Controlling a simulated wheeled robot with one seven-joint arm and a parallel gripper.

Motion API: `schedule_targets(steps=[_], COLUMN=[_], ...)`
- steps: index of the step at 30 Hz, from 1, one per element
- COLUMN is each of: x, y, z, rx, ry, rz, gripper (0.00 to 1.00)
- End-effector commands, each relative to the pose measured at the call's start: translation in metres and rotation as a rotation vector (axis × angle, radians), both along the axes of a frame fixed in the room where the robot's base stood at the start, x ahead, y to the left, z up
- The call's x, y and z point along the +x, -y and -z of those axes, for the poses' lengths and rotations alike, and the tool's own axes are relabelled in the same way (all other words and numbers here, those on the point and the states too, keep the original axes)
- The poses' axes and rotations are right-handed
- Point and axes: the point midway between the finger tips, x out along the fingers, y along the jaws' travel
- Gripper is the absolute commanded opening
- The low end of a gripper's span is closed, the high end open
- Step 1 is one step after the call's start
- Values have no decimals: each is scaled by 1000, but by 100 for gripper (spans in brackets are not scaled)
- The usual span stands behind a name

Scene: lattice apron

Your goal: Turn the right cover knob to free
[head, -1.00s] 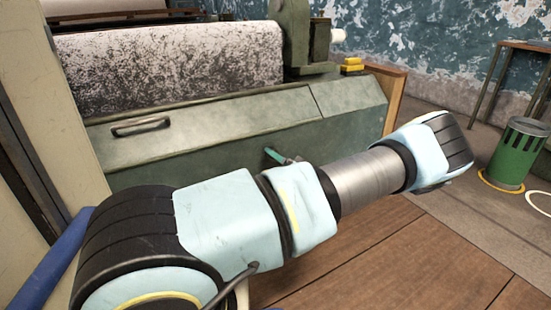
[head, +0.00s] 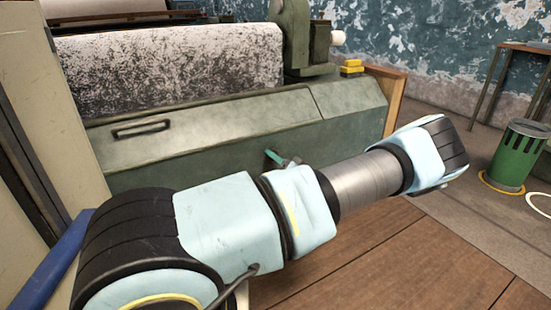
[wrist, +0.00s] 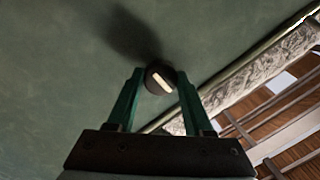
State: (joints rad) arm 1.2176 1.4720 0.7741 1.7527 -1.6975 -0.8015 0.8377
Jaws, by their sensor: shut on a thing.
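The right cover knob (wrist: 160,77) is round and dark with a pale line across its face, in the middle of the wrist view. The line tilts a little, from upper left to lower right. My gripper (wrist: 161,80) has its two green fingers on either side of the knob, shut on it. The knob stands on the green cover (wrist: 60,60) and casts a shadow up and left. In the head view the cover (head: 220,145) is the long sloping panel. There a teal fingertip of my gripper shows just above my arm, and the knob is hidden.
A handle (head: 141,128) is on the cover's left part. A speckled roller (head: 170,65) lies above the cover. Small yellow blocks (head: 351,67) sit at the machine's right end. A green bin (head: 513,155) stands on the floor at right.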

Motion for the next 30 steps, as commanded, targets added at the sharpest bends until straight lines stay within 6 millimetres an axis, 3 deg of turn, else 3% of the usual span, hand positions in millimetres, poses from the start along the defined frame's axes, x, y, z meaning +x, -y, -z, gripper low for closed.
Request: schedule_targets(steps=[5,17,30], x=[0,0,0], y=[0,0,-1], z=[0,-1,-2], rx=[0,-67,-392], ry=[1,33,187], rz=[-1,-1,-4], gripper=[0,0,0])
